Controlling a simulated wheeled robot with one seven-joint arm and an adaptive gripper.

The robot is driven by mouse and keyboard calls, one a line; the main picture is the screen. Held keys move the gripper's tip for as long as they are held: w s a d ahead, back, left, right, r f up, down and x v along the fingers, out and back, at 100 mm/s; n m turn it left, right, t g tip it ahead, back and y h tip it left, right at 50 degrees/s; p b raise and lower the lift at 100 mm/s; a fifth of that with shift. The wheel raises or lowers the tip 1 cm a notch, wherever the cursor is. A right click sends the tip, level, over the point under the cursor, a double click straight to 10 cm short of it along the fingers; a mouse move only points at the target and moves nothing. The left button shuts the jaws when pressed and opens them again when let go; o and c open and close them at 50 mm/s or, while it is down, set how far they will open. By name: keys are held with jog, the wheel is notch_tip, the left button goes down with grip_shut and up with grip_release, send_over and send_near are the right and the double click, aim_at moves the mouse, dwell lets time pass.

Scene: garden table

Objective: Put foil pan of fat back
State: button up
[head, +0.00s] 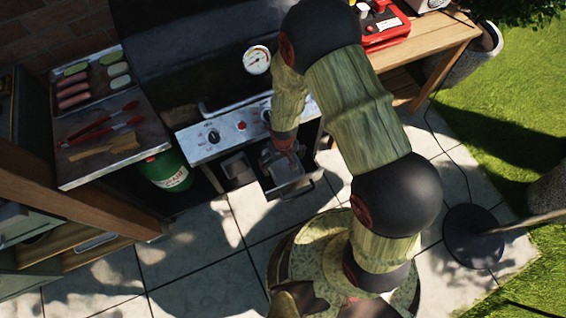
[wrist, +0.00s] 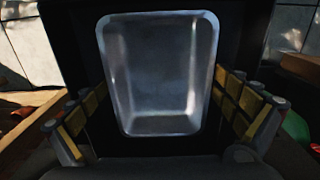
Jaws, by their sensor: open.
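The foil pan (wrist: 158,75) is a silver, rectangular pan in the middle of the wrist view, and no fat can be made out in it. In the head view the foil pan (head: 288,171) sits in an open dark drawer (head: 312,186) below the grill's control panel. My gripper (wrist: 160,122) is open, with one finger on each side of the pan and a gap visible at both sides. In the head view my gripper (head: 284,152) is over the drawer, partly hidden by my own arm.
The grill's front panel (head: 228,130) with knobs is right behind the drawer. A side shelf (head: 110,135) on the left holds red tongs and a wooden tool, beside a tray of sausages (head: 82,85). A green gas bottle (head: 165,171) stands below. The paving in front is partly clear.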

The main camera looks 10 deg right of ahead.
notch_tip(320, 180, up, 12)
jog(key=r+p, duration=0.1)
jog(key=p, duration=0.3)
notch_tip(320, 180, up, 8)
jog(key=t, duration=0.1)
send_over(283, 167)
jog(key=w+d, duration=0.2)
jog(key=s+d+r+m+t, duration=0.1)
jog(key=d+r+t, duration=0.15)
jog(key=r, duration=1.15)
jog(key=s+d+r+m+t, duration=0.1)
jog(key=s+d+r, duration=0.2)
jog(key=s+r, duration=0.3)
jog(key=s+d+r+m+t, duration=0.1)
jog(key=s+d+r, duration=0.3)
jog(key=s+r, duration=0.3)
notch_tip(283, 167, up, 4)
jog(key=shift+s+d+f, duration=0.15)
jog(key=shift+d+f, duration=0.1)
